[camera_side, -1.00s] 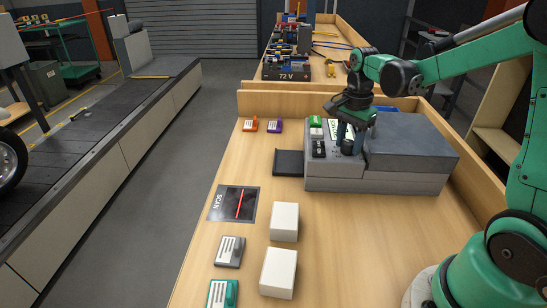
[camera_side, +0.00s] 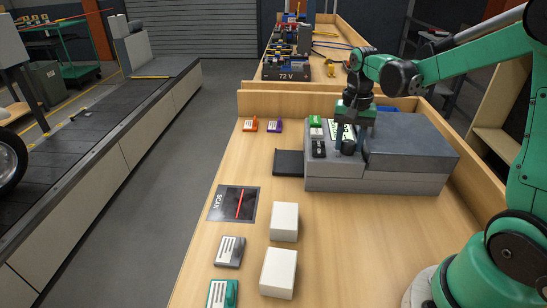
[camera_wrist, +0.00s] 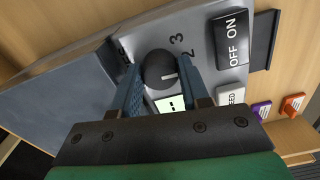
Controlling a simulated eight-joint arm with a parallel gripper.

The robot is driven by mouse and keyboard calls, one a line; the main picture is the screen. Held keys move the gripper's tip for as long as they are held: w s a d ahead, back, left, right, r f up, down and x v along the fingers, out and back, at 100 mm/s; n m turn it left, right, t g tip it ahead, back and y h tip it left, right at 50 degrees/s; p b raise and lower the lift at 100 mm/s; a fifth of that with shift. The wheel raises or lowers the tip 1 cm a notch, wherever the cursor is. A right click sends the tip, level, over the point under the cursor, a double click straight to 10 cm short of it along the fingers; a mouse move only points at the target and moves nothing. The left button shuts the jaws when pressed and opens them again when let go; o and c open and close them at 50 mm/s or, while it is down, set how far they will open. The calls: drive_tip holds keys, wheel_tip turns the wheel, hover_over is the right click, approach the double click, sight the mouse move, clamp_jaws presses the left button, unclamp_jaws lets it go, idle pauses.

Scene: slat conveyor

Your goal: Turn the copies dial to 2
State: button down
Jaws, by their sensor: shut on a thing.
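The copies dial (camera_wrist: 160,70) is a dark round knob on the grey printer panel (camera_wrist: 195,30); it also shows in the side view (camera_side: 348,147). Its white pointer line points right in the wrist view, a little below the printed 2. A 3 is printed above the 2; other marks are hidden by the fingers. My gripper (camera_wrist: 160,80) has its two blue fingers on opposite sides of the dial, shut on it. In the side view my gripper (camera_side: 347,138) reaches straight down onto the panel. A small pale display (camera_wrist: 170,103) sits beside the dial, partly covered.
A black ON/OFF switch (camera_wrist: 232,40) and a pale FEED button (camera_wrist: 231,97) are close to the dial. The printer's raised grey block (camera_side: 410,140) stands right of it. White boxes (camera_side: 284,222) and several labelled blocks lie on the bench (camera_side: 200,260).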

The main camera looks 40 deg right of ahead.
drive_tip(key=shift+n, duration=0.3)
drive_tip(key=shift+c, duration=2.1)
unclamp_jaws()
